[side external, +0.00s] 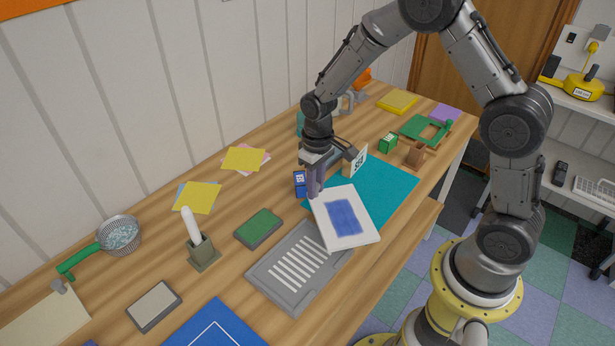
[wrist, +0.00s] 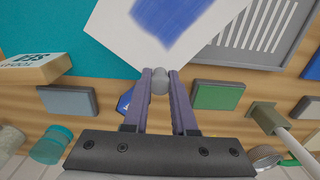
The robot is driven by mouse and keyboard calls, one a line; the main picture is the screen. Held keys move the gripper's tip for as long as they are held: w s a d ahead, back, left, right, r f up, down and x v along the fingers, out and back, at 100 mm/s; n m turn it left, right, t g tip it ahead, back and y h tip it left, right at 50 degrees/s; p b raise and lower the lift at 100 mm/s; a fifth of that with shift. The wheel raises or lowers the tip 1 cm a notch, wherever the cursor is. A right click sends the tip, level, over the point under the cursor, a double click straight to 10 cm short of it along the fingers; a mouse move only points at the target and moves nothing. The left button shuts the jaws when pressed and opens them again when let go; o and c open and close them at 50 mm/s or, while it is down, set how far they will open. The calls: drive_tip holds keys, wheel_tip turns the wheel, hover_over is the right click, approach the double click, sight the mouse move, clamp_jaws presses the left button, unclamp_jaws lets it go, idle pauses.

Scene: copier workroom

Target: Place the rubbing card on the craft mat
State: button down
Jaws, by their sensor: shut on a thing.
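The rubbing card (side external: 365,232) is a white panel with a blue rubbed patch; it also shows at the top of the wrist view (wrist: 205,52). My gripper (side external: 316,193) is at its back left edge. In the wrist view my fingers (wrist: 160,78) are shut on a small grey knob at the card's near corner. The teal craft mat (side external: 392,188) lies flat on the bench, also seen in the wrist view (wrist: 100,30). The card overlaps the mat's front left part in the side view. Whether it touches the mat is unclear.
A grey slatted board (side external: 270,283) sits left of the card, which covers its corner. A lettered block (side external: 357,162) stands at the mat's back edge. A blue block (side external: 299,184) is beside my fingers. A green pad (side external: 258,228) lies left. The mat's right part is clear.

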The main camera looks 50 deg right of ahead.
drive_tip(key=s+r+n, duration=0.1)
drive_tip(key=s, duration=0.1)
drive_tip(key=s+d+r+n, duration=0.1)
drive_tip(key=s+r, duration=0.1)
drive_tip(key=s+d+r+n, duration=0.1)
drive_tip(key=s+r, duration=0.1)
drive_tip(key=s, duration=0.1)
drive_tip(key=shift+d, duration=0.25)
drive_tip(key=s+d+r+n, duration=0.1)
drive_tip(key=s+r+n, duration=0.25)
drive_tip(key=s, duration=0.45)
approach(335, 191)
drive_tip(key=shift+n, duration=0.35)
drive_tip(key=s+f, duration=0.3)
drive_tip(key=shift+s+d+f, duration=0.2)
drive_tip(key=shift+s+d, duration=0.1)
drive_tip(key=shift+d, duration=0.1)
drive_tip(key=w+f, duration=0.2)
drive_tip(key=f, duration=0.1)
drive_tip(key=w+f, duration=0.2)
drive_tip(key=shift+d, duration=0.35)
drive_tip(key=shift+w+f, duration=0.2)
drive_tip(key=shift+f, duration=0.7)
drive_tip(key=shift+w+f, duration=0.15)
drive_tip(key=shift+f, duration=0.8)
drive_tip(key=shift+f, duration=0.15)
drive_tip(key=c, duration=0.7)
unclamp_jaws()
